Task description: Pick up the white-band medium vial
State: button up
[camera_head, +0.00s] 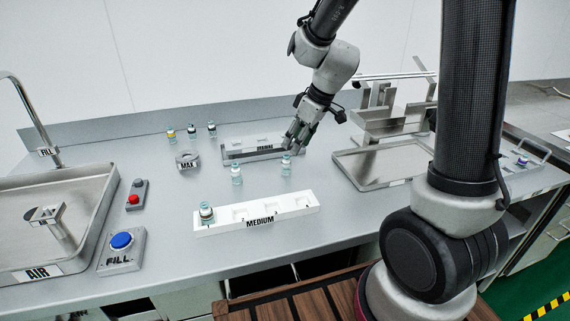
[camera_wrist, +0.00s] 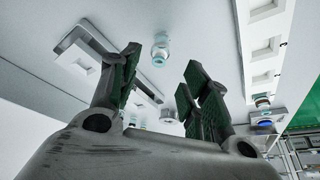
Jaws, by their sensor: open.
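Two vials with pale bands stand upright on the bench in the head view, a right one (camera_head: 286,165) and a left one (camera_head: 237,175). I cannot tell for sure which is the white-band medium vial. My gripper (camera_head: 294,143) is open and empty, just behind and above the right vial. In the wrist view, the right vial (camera_wrist: 160,48) shows beyond the gap between the open fingers (camera_wrist: 161,72), apart from both.
The white MEDIUM rack (camera_head: 273,215) stands in front, with a dark-banded vial (camera_head: 206,213) in its left slot and its other slots empty. Another rack (camera_head: 240,144) lies behind my gripper. Several small vials (camera_head: 192,130) stand at the back left. A metal tray (camera_head: 372,166) is to the right.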

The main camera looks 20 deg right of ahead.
aim_at(287, 156)
jog(key=x, duration=0.8)
jog(key=shift+w+a+r, duration=0.15)
jog(key=shift+w, duration=0.05)
jog(key=c, duration=0.7)
